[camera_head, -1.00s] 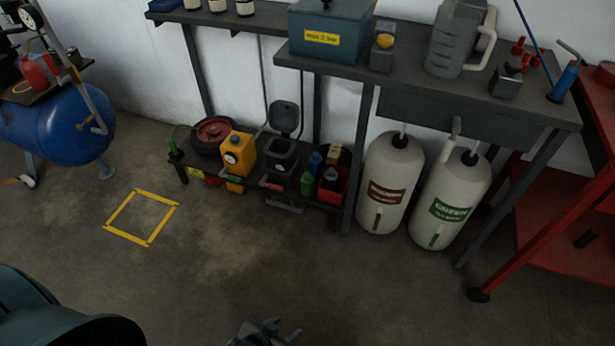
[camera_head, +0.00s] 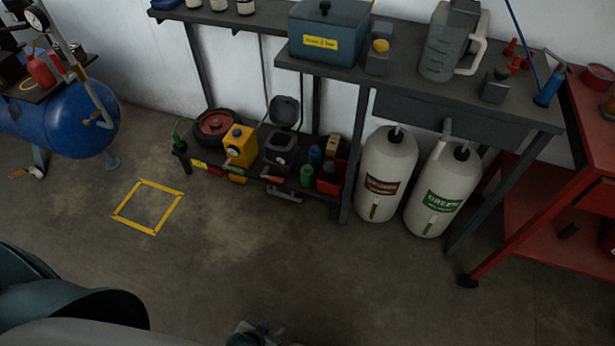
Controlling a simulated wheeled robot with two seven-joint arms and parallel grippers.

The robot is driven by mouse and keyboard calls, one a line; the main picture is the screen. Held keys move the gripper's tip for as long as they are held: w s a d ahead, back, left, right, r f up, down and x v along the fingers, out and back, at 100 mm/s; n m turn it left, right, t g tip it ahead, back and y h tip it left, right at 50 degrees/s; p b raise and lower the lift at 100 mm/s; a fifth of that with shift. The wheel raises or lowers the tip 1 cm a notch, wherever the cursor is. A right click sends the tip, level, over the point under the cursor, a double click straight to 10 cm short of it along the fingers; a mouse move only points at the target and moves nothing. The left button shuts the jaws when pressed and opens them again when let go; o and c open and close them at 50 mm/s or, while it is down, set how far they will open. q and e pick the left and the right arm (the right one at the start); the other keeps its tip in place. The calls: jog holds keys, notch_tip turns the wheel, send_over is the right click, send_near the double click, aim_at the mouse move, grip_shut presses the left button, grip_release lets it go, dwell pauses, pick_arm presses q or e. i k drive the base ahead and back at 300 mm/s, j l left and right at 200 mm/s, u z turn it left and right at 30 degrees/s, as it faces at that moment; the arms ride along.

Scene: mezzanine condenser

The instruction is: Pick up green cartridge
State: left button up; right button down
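A white cylinder with a green label reading "GREEN" (camera_head: 441,193) stands upright on the floor under the workbench. A similar white cylinder with a brown label (camera_head: 383,177) stands to its left. A small green container (camera_head: 306,176) stands on the low shelf; I cannot tell which green thing is the cartridge. My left gripper (camera_head: 262,335) shows only in part at the bottom edge, well in front of these things and apart from them. Its fingers are cut off and dark, so its opening is unclear. My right gripper is out of view.
The workbench (camera_head: 430,83) stands above the cylinders, with its legs beside them. A red cart (camera_head: 525,195) stands at the right and a blue tank (camera_head: 62,122) at the left. A yellow floor square (camera_head: 147,183) is empty. The floor in front is clear.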

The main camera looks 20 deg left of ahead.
aim_at(306, 172)
jog(key=j+z, duration=0.1)
jog(key=z, duration=0.15)
jog(key=i+j+z, duration=0.1)
jog(key=z, duration=0.2)
jog(key=j+z, duration=0.45)
jog(key=j, duration=0.65)
jog(key=j+z, duration=0.2)
jog(key=j, duration=2.4)
